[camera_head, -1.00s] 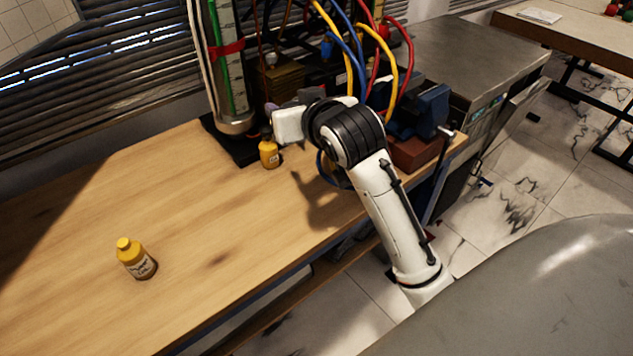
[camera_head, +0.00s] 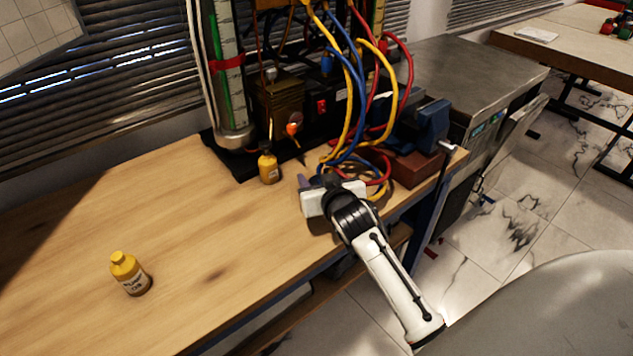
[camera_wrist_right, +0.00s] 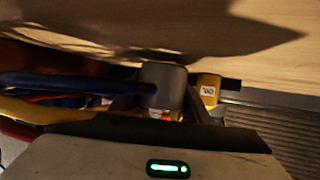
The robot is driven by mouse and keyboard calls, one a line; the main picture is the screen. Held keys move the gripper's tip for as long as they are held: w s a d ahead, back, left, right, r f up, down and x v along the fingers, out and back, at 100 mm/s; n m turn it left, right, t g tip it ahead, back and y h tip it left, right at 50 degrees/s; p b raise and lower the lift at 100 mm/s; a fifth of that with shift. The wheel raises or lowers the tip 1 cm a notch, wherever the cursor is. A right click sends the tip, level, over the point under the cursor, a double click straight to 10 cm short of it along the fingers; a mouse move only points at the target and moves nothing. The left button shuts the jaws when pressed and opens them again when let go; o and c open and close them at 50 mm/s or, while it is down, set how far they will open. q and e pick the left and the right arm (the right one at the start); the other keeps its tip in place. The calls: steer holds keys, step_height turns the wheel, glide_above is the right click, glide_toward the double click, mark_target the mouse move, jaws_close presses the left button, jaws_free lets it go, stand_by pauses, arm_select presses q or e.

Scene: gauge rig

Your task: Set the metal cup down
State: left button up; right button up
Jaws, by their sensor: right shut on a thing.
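My right gripper (camera_head: 312,181) is low over the workbench, close to its front edge, left of the looping hoses. In the right wrist view it is shut on the metal cup (camera_wrist_right: 163,86), a plain grey cylinder between the fingers. The wrist view looks upside down, with the wooden bench top (camera_wrist_right: 270,60) across its upper part. A dark shadow lies on the wood close to the cup. I cannot tell whether the cup touches the bench. In the head view the cup is hidden by the gripper. My left gripper is not in view.
A small yellow bottle (camera_head: 268,168) stands near the rig's base behind the gripper. Another yellow bottle (camera_head: 130,274) stands at the left front. Blue, yellow and red hoses (camera_head: 350,150) hang close by. A blue vise (camera_head: 432,122) is at the right. The bench's middle is clear.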

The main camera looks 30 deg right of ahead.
steer(key=shift+f, duration=0.3)
steer(key=shift+f, duration=0.15)
steer(key=o, duration=1.1)
steer(key=shift+c, duration=0.2)
